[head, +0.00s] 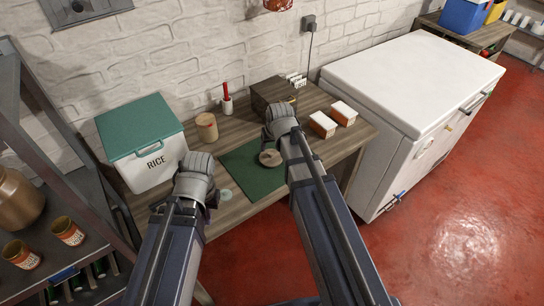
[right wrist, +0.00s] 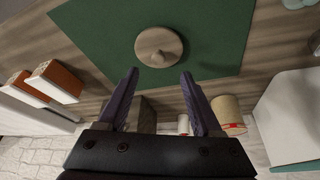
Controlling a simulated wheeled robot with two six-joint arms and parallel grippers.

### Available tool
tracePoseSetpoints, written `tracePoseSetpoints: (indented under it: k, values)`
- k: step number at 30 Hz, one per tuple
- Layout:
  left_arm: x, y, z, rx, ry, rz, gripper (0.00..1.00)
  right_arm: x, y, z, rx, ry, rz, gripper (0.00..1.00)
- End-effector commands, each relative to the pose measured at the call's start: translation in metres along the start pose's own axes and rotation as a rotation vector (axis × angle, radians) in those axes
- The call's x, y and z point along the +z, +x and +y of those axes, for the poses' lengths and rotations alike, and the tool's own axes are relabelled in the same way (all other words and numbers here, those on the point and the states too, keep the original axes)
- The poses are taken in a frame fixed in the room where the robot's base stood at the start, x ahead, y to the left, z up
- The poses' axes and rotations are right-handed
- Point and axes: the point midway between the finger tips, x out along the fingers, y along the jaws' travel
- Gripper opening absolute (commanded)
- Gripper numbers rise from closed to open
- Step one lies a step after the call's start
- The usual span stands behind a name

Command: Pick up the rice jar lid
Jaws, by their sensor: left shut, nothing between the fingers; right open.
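A round, pale wooden lid with a small knob (right wrist: 158,47) lies on a green mat (right wrist: 215,38); the lid also shows in the head view (head: 270,157).
A tan canister (head: 207,126), a red-handled item in a white holder (head: 227,101), a dark wooden box (head: 270,95) and two orange-and-white boxes (head: 332,118) stand on the table. A white chest freezer (head: 410,80) is at right, a shelf (head: 75,195) at left.

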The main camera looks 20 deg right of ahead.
Motion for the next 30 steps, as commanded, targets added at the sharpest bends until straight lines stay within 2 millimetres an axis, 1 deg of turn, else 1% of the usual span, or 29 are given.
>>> tracePoseSetpoints:
  k: [5,12,20,23,30]
  values:
    - [0.000,0.004,0.001,0.000,0.000,0.000,0.00,0.000,0.004,0.000,0.000,0.001,0.001,0.66]
    - [-0.001,0.025,0.002,0.000,0.000,0.000,0.00,0.001,0.027,0.000,0.000,0.000,0.000,0.66]
    - [-0.002,0.027,0.003,0.000,0.000,0.000,0.00,0.000,0.030,0.000,0.000,0.000,0.000,0.66]
    - [-0.002,0.035,0.003,0.000,0.000,0.000,0.00,-0.001,0.039,0.001,0.000,0.000,0.000,0.66]
    - [-0.004,0.064,0.006,0.000,0.000,0.000,0.00,-0.002,0.071,0.002,0.000,0.000,0.000,0.66]
